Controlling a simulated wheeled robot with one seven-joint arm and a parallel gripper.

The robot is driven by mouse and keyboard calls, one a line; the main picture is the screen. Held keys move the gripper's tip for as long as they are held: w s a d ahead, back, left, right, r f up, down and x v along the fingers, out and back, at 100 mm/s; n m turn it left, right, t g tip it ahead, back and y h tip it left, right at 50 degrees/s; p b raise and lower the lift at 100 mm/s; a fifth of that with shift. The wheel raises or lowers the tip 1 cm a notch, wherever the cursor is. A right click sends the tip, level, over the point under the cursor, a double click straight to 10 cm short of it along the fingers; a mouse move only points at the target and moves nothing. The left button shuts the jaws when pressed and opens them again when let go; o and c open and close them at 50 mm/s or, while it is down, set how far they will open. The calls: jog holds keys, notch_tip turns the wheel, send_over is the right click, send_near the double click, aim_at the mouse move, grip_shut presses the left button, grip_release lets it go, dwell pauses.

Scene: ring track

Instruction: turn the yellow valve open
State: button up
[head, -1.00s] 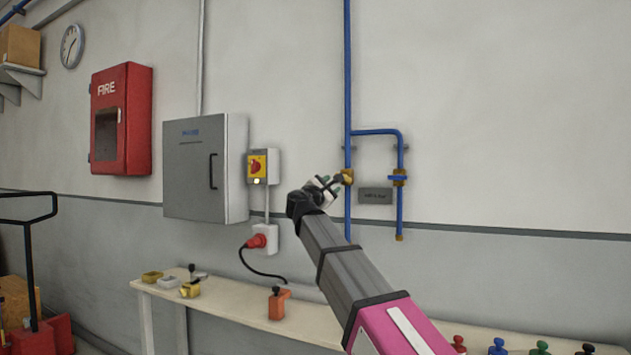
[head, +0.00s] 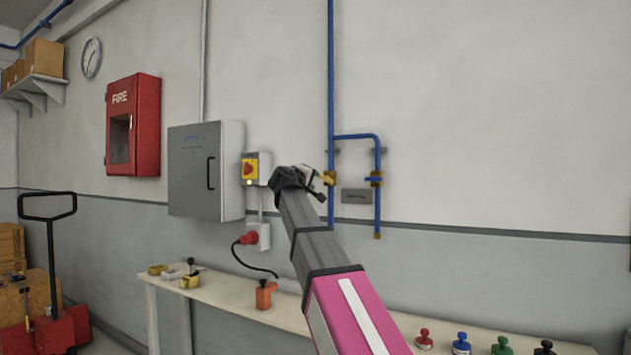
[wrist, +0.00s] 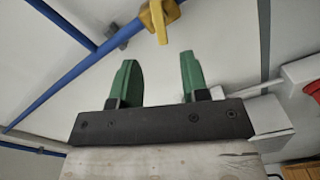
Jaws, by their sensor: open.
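The yellow valve (head: 328,179) sits on the left vertical blue pipe on the wall, and my gripper partly covers it in the head view. In the wrist view its yellow handle (wrist: 159,22) shows at the top edge, on a brass body. My gripper (head: 321,183) is close to the valve. The wrist view shows its two green fingers (wrist: 157,60) apart with nothing between them. The handle's lower end lies just beyond the fingertips, roughly centred on the gap. I see no contact.
A second valve with a blue handle (head: 374,180) is on the right pipe branch, with a grey plate (head: 356,196) between. A grey cabinet (head: 198,170) and a yellow-red switch (head: 251,169) are to the left. A bench (head: 225,290) runs below.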

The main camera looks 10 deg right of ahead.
aim_at(324, 179)
jog(key=x, duration=0.9)
jog(key=shift+w+d, duration=0.2)
jog(key=shift+w, duration=0.05)
jog(key=shift+c, duration=0.3)
jog(key=c, duration=0.7)
